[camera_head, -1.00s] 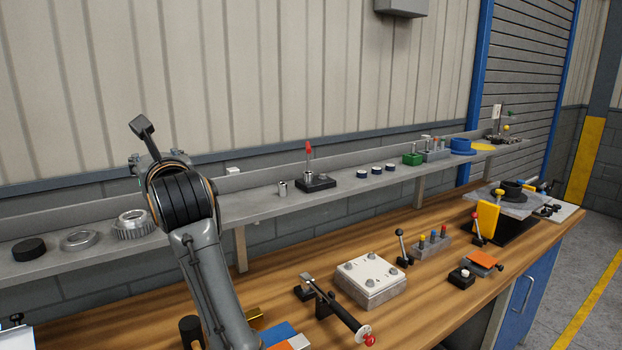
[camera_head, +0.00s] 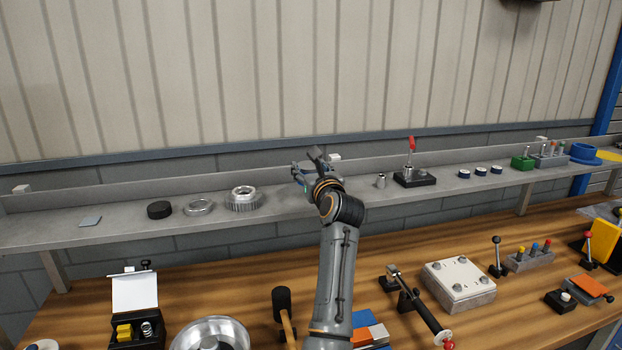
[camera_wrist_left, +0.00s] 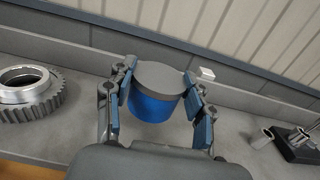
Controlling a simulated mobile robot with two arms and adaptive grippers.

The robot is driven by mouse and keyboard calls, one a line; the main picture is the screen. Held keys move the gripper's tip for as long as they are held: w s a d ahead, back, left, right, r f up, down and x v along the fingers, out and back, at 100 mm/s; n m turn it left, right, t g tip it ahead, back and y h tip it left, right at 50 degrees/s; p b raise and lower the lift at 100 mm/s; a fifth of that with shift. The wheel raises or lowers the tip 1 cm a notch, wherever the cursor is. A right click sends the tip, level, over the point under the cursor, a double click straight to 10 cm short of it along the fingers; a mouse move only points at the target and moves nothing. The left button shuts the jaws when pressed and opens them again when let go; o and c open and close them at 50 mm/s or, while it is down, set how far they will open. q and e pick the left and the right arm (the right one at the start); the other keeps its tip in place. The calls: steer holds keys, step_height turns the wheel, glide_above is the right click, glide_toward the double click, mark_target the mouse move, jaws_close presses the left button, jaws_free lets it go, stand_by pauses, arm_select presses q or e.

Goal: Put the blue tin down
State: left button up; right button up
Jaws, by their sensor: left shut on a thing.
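The blue tin (camera_wrist_left: 156,100) with a grey lid shows in the left wrist view, between the two fingers of my left gripper (camera_wrist_left: 158,106). The fingers are shut on its sides, and the tin is upright. It is over or on the grey shelf; I cannot tell whether its base touches. In the head view my left gripper (camera_head: 310,168) is at the shelf (camera_head: 120,220), seen from behind, and my own wrist mostly hides the tin. My right gripper is not in view.
A toothed metal gear (camera_head: 243,200) stands left of the gripper, with a metal ring (camera_head: 199,207) and black puck (camera_head: 159,209) farther left. A small metal cylinder (camera_head: 381,181) and a black base with a red-tipped lever (camera_head: 413,180) stand to the right. Shelf between is clear.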

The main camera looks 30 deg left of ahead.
arm_select(q)
steer(key=f+p, duration=0.1)
steer(key=f, duration=0.2)
steer(key=shift+w+f, duration=0.1)
steer(key=shift+w, duration=0.1)
steer(key=shift+f, duration=0.1)
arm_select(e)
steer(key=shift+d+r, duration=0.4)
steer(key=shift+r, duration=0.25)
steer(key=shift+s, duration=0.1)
arm_select(q)
steer(key=shift+f, duration=0.1)
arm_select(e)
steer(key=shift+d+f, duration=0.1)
arm_select(q)
steer(key=shift+f, duration=0.2)
steer(key=o, duration=1.2)
steer(key=shift+r, duration=0.15)
